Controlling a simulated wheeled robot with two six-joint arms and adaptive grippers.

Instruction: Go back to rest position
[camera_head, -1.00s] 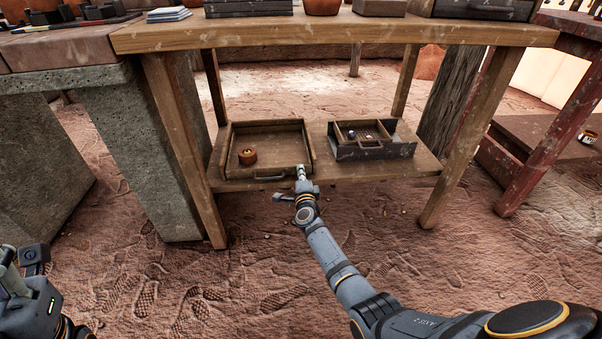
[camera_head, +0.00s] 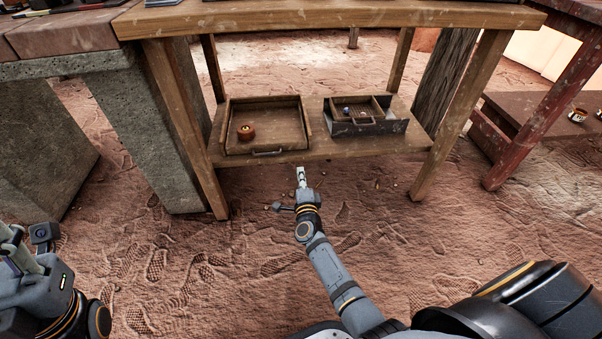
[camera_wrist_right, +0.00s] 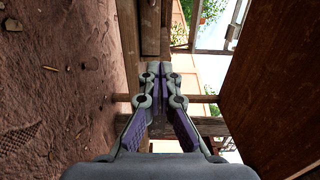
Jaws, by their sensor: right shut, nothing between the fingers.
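My right gripper (camera_head: 301,177) is shut and empty. In the head view it is in front of the low shelf (camera_head: 350,149) of the wooden table, near the shelf's front edge and apart from the trays. In the right wrist view its fingers (camera_wrist_right: 160,85) are together with nothing between them. My left arm (camera_head: 45,285) shows at the lower left of the head view, but its fingertips cannot be made out clearly.
A wooden tray (camera_head: 290,103) with a small round orange-brown pot (camera_head: 246,132) sits on the shelf. A smaller grey drawer box (camera_head: 368,128) with small items stands beside it. Table legs (camera_head: 188,140) (camera_head: 465,110) flank the shelf. The dirt floor (camera_head: 430,240) in front is open.

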